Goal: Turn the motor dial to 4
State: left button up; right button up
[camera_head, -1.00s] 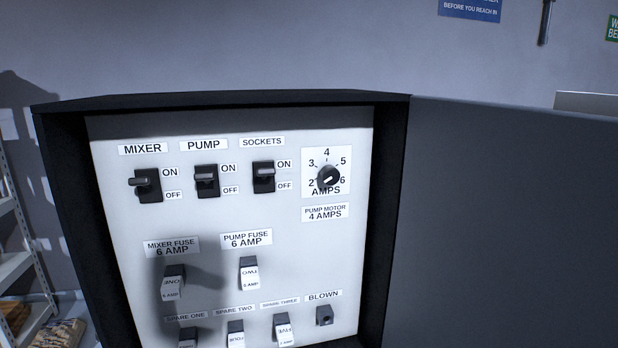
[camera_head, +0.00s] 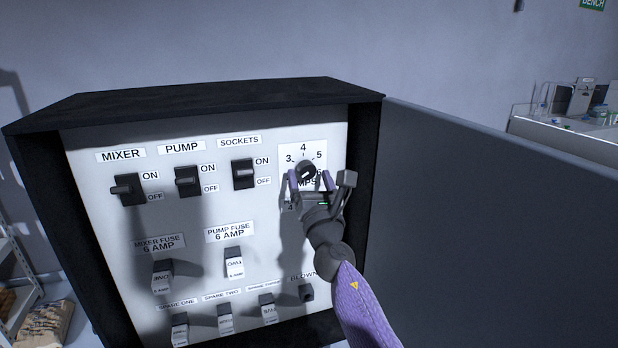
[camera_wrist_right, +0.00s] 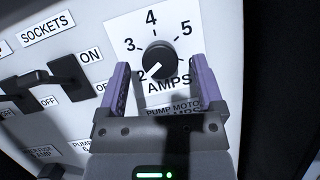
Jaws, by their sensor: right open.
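The motor dial is a round black knob (camera_head: 306,170) on a white scale plate at the upper right of the panel. In the right wrist view the knob (camera_wrist_right: 160,60) shows a white mark pointing to the lower left, near the 2. The 3, 4 and 5 are readable above it; the 6 is partly hidden by a finger. My right gripper (camera_head: 311,177) is open in front of the dial, with its purple fingers on either side of the knob's lower part. I cannot tell whether they touch it. My left gripper is not in view.
The mixer (camera_head: 128,189), pump (camera_head: 188,181) and sockets (camera_head: 243,173) switches are left of the dial. Fuses (camera_head: 235,263) sit below. The open cabinet door (camera_head: 480,230) stands close to the right of my right arm. The cabinet's dark frame (camera_head: 366,150) edges the panel.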

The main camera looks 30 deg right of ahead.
jog(key=shift+w+d+r, duration=0.2)
jog(key=shift+w, duration=0.25)
grip_shut()
jog(key=shift+m, duration=0.4)
